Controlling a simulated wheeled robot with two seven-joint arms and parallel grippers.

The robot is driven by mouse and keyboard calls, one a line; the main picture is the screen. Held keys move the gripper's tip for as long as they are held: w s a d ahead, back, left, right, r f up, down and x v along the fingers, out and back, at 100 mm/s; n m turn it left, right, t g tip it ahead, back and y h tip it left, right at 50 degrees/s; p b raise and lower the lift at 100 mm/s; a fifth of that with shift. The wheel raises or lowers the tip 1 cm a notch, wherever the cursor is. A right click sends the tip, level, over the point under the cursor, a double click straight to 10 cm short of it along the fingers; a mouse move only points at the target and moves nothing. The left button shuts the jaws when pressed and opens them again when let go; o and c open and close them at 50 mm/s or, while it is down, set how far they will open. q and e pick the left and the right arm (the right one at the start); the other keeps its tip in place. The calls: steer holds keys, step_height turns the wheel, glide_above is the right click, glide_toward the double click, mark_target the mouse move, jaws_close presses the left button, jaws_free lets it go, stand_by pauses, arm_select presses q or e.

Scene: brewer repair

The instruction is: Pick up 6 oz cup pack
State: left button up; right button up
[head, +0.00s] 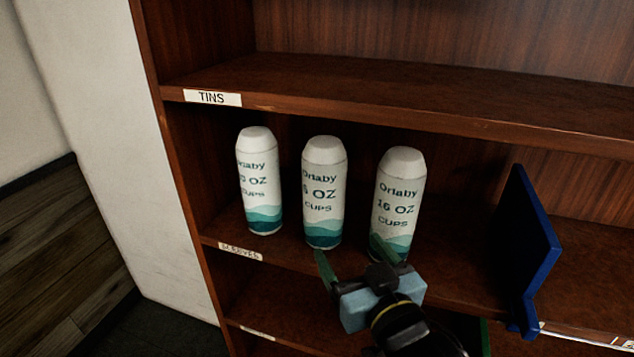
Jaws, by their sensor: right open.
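Three white cup packs with teal wave bands stand upright in a row on the middle shelf. The right pack (398,205) reads "16 OZ CUPS". The middle pack (323,195) shows "6 OZ", with the label's left edge turned away, so I cannot tell whether a digit precedes it. The left pack (259,182) shows "OZ CUPS", and its number is turned out of sight. My right gripper (349,250) is open and empty, at the shelf's front edge below the middle and right packs. One finger overlaps the right pack's base in the picture; contact is unclear. My left gripper is out of view.
A blue upright divider (535,245) stands on the shelf at the right. The upper shelf (400,95), with a "TINS" label (212,98), lies above the packs. The bookcase's left side panel (185,180) stands close to the left pack. Clear shelf lies between the right pack and the divider.

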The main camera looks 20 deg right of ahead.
mark_target(331, 210)
steer(key=w, duration=0.2)
steer(key=w+p, duration=0.1)
steer(key=w, duration=0.2)
steer(key=w+r, duration=0.1)
steer(key=w, duration=0.2)
steer(key=shift+a+r, duration=0.1)
steer(key=shift+a, duration=0.05)
steer(key=shift+w, duration=0.35)
steer(key=shift+w+p, duration=0.35)
steer(key=w, duration=0.2)
steer(key=w+p, duration=0.1)
steer(key=w, duration=0.1)
steer(key=shift+w+a+f, duration=0.15)
steer(key=shift+w+f, duration=0.05)
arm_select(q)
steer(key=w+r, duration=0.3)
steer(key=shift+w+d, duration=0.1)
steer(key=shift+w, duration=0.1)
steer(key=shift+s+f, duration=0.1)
arm_select(e)
steer(key=shift+c, duration=1)
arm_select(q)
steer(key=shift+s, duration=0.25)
arm_select(e)
steer(key=c, duration=0.8)
